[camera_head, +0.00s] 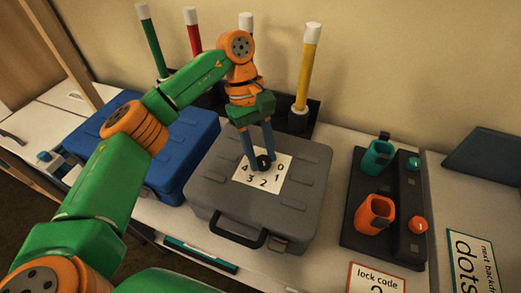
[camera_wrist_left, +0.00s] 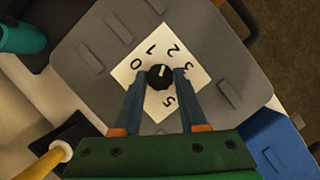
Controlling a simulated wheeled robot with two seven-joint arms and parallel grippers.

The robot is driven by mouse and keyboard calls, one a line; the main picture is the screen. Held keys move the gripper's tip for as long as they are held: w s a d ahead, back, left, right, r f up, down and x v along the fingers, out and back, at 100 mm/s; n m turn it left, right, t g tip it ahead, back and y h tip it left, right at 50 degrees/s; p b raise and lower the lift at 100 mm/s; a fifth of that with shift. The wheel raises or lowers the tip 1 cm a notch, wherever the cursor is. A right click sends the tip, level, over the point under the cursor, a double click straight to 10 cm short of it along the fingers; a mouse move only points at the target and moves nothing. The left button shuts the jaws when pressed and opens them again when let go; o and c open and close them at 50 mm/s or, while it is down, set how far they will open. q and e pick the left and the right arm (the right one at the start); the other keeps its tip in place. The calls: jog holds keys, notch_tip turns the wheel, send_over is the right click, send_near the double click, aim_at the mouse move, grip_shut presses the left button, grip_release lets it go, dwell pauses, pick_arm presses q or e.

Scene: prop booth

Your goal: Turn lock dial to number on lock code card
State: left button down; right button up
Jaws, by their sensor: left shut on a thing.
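The lock dial (camera_head: 263,163) is a round black knob on a white number plate (camera_head: 281,158) on top of a grey case (camera_head: 207,182). My left gripper (camera_head: 261,157) reaches down from above, its two blue fingers shut on the dial. In the left wrist view the dial (camera_wrist_left: 160,77) sits between the fingertips (camera_wrist_left: 160,79). Its white mark points up, roughly between 1 and 2. The fingers hide part of the plate. The lock code card (camera_head: 377,279), white with an orange border, is at the bottom edge; its number is cut off. My right gripper is out of view.
A blue case (camera_head: 190,130) stands left of the grey case. A black tray (camera_head: 350,225) with teal (camera_head: 377,157) and orange (camera_head: 374,214) holders is to the right. Several coloured tubes, one yellow (camera_head: 307,70), stand behind. A "dots" card (camera_head: 472,265) lies far right.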

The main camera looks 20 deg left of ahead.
pick_arm(q)
jog(key=shift+m, duration=0.7)
jog(key=shift+g+y, duration=0.3)
jog(key=shift+c, duration=2.2)
grip_release()
jog(key=shift+d, duration=0.1)
jog(key=p+v, duration=0.2)
jog(key=v, duration=0.5)
